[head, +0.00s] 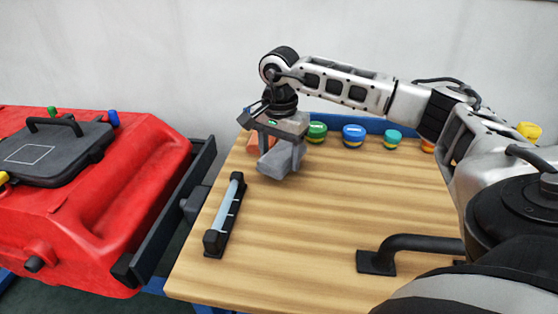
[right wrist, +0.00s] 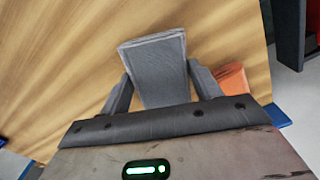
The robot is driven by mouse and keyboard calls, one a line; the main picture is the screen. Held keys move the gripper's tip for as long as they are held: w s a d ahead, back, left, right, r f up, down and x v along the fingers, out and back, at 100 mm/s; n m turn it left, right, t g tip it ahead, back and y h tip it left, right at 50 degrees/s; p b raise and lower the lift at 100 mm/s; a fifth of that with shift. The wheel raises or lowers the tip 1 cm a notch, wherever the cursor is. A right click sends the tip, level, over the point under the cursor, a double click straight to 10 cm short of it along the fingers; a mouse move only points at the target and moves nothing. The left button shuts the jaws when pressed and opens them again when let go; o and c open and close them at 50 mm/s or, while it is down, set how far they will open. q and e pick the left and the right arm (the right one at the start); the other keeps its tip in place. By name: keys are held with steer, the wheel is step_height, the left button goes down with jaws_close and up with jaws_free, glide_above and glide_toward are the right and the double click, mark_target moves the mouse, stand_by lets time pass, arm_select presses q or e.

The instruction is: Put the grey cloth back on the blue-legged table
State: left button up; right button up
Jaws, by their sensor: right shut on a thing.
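The grey cloth (right wrist: 158,68) is a folded block between the two fingers of my right gripper (right wrist: 155,92) in the right wrist view. In the head view my right gripper (head: 281,150) points down over the far left part of the wooden top of the blue-legged table (head: 330,215). The cloth shows there at the fingers (head: 277,161), over the tabletop; I cannot tell whether it touches the wood. My left gripper is not in view.
An orange thing (right wrist: 232,80) lies close beside the gripper. Several coloured caps, such as a green one (head: 316,132) and a blue one (head: 353,135), line the back edge. A clear tube gauge (head: 226,213) and a black handle (head: 410,245) are on the table. A red scrubber tank (head: 90,200) stands left.

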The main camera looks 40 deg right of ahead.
mark_target(279, 155)
steer(key=shift+f, duration=1.15)
steer(key=shift+a+f, duration=0.1)
steer(key=o, duration=1)
steer(key=shift+c, duration=0.2)
step_height(279, 155, up, 12)
